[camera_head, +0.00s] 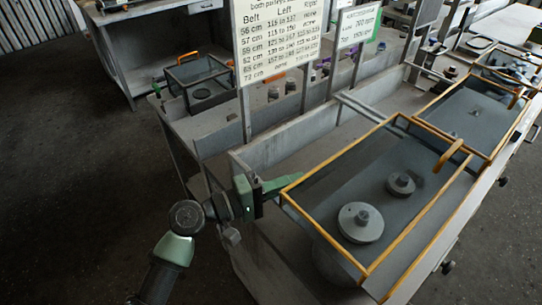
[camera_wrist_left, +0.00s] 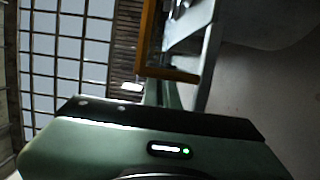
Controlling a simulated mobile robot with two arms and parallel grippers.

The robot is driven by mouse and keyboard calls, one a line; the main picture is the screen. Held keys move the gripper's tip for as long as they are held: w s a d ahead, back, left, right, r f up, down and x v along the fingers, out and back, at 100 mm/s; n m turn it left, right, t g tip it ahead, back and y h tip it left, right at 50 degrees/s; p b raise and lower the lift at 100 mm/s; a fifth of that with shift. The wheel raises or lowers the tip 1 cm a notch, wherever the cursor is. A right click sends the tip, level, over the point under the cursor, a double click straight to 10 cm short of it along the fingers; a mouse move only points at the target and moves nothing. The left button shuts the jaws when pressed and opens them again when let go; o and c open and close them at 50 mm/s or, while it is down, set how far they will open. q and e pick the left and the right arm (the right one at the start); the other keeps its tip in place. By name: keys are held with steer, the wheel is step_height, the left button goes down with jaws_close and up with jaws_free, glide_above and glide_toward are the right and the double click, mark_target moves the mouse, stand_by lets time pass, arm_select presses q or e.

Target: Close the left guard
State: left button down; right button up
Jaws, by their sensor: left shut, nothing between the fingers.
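The left guard (camera_head: 330,237) is a yellow-orange frame with a see-through panel on the near bench. Two grey round pulleys (camera_head: 361,222) show inside its outline. An orange handle (camera_head: 447,155) stands on its far side. I cannot tell its exact angle from this view. My left gripper (camera_head: 286,184) is shut and empty, with its green fingers at the guard's left corner. I cannot tell if they touch it. In the left wrist view, an orange bar of the frame (camera_wrist_left: 148,40) rises beyond the fingers (camera_wrist_left: 165,93). My right gripper is not in view.
A second yellow-framed guard (camera_head: 470,118) sits farther right along the bench. A large sign (camera_head: 280,40) and a smaller sign (camera_head: 358,25) stand behind the bench. The dark floor left of the bench is open.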

arm_select(q)
steer(key=s+d, duration=0.2)
steer(key=s, duration=0.1)
steer(key=shift+s+d+f, duration=0.1)
steer(key=shift+s+d, duration=0.1)
steer(key=shift+s, duration=0.05)
steer(key=shift+s, duration=0.1)
